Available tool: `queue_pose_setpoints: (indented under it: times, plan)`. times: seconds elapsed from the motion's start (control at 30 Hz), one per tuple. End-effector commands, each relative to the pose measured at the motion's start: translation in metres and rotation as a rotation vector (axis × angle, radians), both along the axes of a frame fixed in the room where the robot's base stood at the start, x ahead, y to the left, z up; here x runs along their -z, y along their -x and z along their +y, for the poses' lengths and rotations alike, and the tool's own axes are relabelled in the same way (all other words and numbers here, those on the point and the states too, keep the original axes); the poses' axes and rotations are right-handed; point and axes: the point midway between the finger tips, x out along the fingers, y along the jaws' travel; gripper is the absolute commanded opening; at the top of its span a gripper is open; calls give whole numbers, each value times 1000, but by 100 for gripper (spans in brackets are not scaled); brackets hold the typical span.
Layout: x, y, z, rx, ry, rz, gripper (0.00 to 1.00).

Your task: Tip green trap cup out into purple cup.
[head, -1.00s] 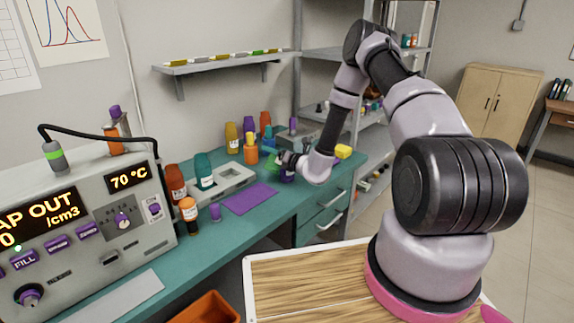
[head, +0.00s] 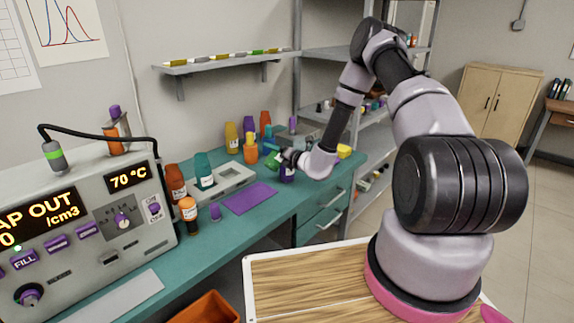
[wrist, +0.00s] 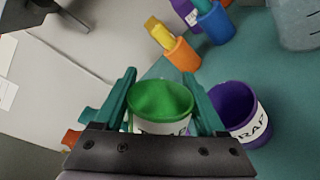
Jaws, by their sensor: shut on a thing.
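The green trap cup (wrist: 160,103) is held between the two teal fingers of my gripper (wrist: 159,76) in the wrist view. Its mouth faces the camera and a white label shows on its front; I cannot tell what is inside. The purple cup (wrist: 236,112), with a white label, stands on the bench just right of the green cup there. The green cup looks tilted relative to it. In the head view my gripper (head: 274,152) is small, above and left of the purple cup (head: 287,173), with the green cup (head: 271,157) partly visible.
An orange cup with a yellow piece (wrist: 181,56) and a blue piece (wrist: 215,22) stand behind in the wrist view. In the head view a purple mat (head: 249,198) lies on the bench, with a grey tray (head: 225,185) and several bottles beside it.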

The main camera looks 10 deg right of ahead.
Motion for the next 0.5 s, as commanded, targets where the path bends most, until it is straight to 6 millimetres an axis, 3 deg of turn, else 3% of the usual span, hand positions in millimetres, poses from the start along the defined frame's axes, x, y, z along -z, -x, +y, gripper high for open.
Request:
queue_pose_setpoints:
  times: [0.5]
  plan:
    - [-2, -1, -2, 1, -57, 41, 16]
